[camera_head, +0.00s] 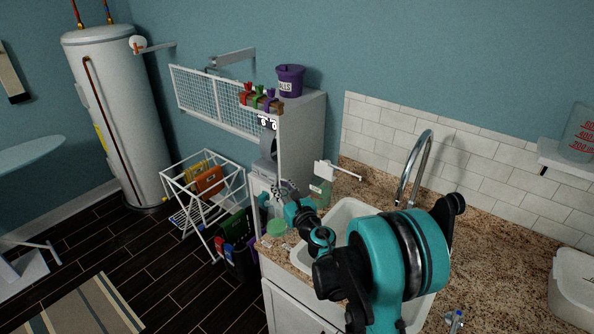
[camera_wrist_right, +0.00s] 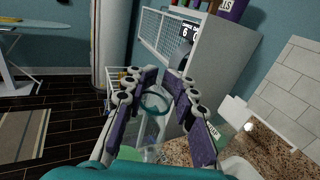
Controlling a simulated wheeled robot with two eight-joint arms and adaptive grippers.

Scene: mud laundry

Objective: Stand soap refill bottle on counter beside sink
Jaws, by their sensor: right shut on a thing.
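My right gripper (camera_head: 284,191) is over the left end of the counter, left of the sink (camera_head: 352,208). In the right wrist view its purple-padded fingers (camera_wrist_right: 168,100) are on either side of a clear bottle with a teal ring (camera_wrist_right: 152,104), which looks like the soap refill bottle; they are shut on it. In the head view the bottle's pale green lower part (camera_head: 277,228) shows below the gripper, near the counter edge. Whether its base touches the counter (camera_head: 480,222) I cannot tell. My left gripper is out of view.
A green bottle (camera_head: 325,187) stands behind the sink near a white wall arm. The chrome faucet (camera_head: 424,150) rises behind the basin. A white drying rack (camera_head: 203,190) and a grey-white cabinet (camera_head: 305,125) are at the left. A white container (camera_head: 572,290) sits at right.

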